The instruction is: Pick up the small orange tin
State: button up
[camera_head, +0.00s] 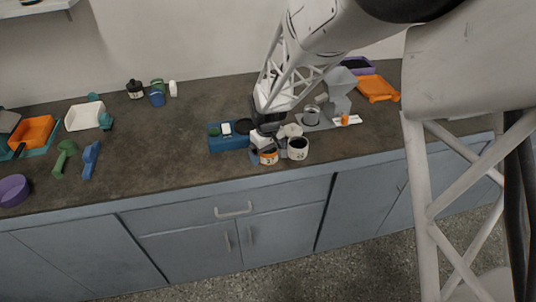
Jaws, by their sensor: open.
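A small tin with an orange band and a pale label (268,157) stands near the front edge of the counter. My gripper (268,145) is directly above it, pointing down, with its fingers at or close to the tin's top. The fingers are small and dark here, and I cannot tell whether they touch the tin. The gripper is open. The upper part of the tin is partly hidden by the gripper.
A white tin with a dark mark (298,149) stands close on the right. A blue box (229,143) is close on the left.

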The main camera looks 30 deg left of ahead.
dwell(0.4)
jog(key=c, duration=1)
jog(key=shift+r, duration=0.2)
jog(key=shift+c, duration=0.2)
jog(key=shift+r, duration=0.55)
notch_tip(320, 180, up, 2)
jog(key=shift+r, duration=0.1)
jog(key=s+d+r, duration=0.1)
jog(key=s+d, duration=1)
jog(key=shift+d+r, duration=0.2)
jog(key=shift+d, duration=0.05)
jog(key=shift+s, duration=0.1)
jog(key=shift+r, duration=0.5)
